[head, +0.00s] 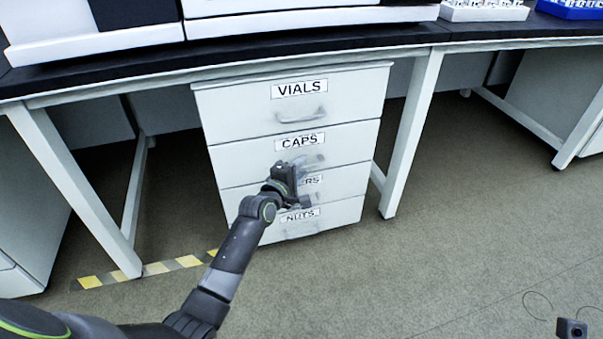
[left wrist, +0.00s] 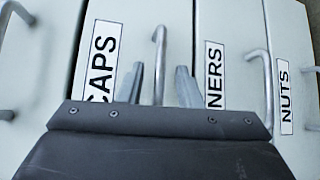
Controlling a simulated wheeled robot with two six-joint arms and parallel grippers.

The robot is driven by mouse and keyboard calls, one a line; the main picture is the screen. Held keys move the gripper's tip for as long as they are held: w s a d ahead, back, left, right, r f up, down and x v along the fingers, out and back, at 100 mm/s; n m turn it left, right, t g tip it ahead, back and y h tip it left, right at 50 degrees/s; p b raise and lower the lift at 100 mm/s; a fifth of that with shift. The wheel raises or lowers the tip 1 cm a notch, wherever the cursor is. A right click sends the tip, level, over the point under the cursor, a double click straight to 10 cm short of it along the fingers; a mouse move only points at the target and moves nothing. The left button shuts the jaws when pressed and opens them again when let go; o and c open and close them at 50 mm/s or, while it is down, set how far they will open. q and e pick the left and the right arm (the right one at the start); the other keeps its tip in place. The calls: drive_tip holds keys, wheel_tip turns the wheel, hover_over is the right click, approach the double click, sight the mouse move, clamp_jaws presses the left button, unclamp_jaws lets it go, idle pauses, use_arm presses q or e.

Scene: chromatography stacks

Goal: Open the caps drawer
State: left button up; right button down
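The caps drawer (head: 240,158) is the second one down in a white cabinet and sits shut, flush with the others. Its CAPS label (head: 300,141) shows above my left gripper (head: 302,181), which is in front of the cabinet and partly hides the drawer's handle. In the left wrist view, the cabinet appears turned sideways, with the CAPS label (left wrist: 103,62) at left. The grey caps handle (left wrist: 159,62) shows between the two spread fingers of my left gripper (left wrist: 160,82), with gaps on both sides.
The VIALS drawer (head: 235,110) is above, and the partly hidden NERS drawer (left wrist: 228,40) and NUTS drawer (left wrist: 284,40) are below, all shut. White table legs (head: 410,135) flank the cabinet under a dark benchtop (head: 330,38).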

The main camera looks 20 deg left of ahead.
use_arm(q)
drive_tip(key=shift+w, duration=0.45)
clamp_jaws()
